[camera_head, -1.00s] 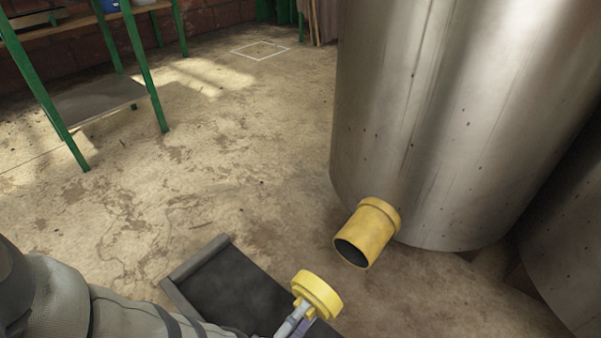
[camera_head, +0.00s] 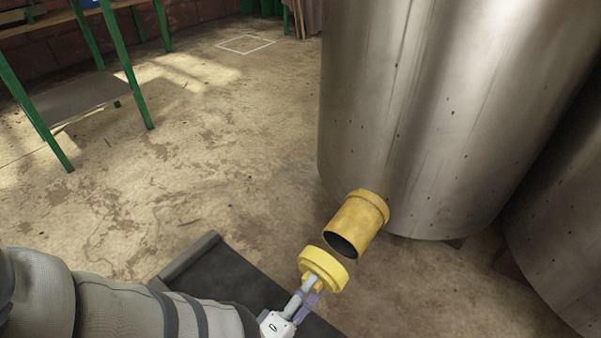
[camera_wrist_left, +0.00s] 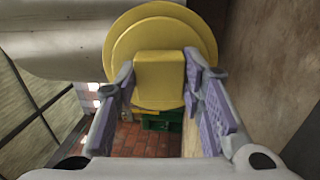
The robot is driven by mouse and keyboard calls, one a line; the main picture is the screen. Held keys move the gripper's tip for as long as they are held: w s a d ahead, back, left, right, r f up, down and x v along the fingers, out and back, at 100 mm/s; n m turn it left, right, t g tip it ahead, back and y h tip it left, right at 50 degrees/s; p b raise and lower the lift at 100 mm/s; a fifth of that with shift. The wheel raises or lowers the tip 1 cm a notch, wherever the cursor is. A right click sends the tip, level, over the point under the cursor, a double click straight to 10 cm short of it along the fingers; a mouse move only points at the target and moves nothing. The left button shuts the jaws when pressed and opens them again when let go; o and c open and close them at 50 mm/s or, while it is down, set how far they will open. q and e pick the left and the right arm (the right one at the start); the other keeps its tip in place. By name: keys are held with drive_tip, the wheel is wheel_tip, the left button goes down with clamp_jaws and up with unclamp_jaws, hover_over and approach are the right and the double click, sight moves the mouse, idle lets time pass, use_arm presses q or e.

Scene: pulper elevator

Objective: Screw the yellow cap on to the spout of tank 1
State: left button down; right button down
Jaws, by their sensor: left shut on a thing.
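The yellow cap (camera_head: 323,270) is held by my left gripper (camera_head: 308,288), whose fingers are shut on its raised grip. It also shows in the left wrist view (camera_wrist_left: 160,75), with my left gripper (camera_wrist_left: 165,95) on both sides of the grip. The yellow spout (camera_head: 358,225) sticks out low from the large steel tank (camera_head: 410,110), and its open end faces down and to the left. The cap is just below and left of that opening; a small gap seems to separate them. My right gripper is not in view.
A second steel tank (camera_head: 560,220) stands at the right. A green-legged table (camera_head: 130,60) is at the upper left. A dark flat panel (camera_head: 225,275) lies under my left arm. Open concrete floor (camera_head: 200,160) spreads left of the tank.

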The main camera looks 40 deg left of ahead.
use_arm(q)
drive_tip(key=shift+w+a+r+b, duration=0.1)
drive_tip(key=shift+w+r+b, duration=0.1)
drive_tip(key=shift+w, duration=1)
drive_tip(key=shift+w+a+r+b, duration=0.1)
drive_tip(key=shift+w+r, duration=0.05)
drive_tip(key=shift+w, duration=1.05)
drive_tip(key=shift+w+r+b, duration=0.15)
drive_tip(key=shift+w+b, duration=0.05)
drive_tip(key=shift+w, duration=0.6)
drive_tip(key=shift+w+r+b, duration=0.1)
drive_tip(key=shift+w+b, duration=0.1)
drive_tip(key=shift+w, duration=0.6)
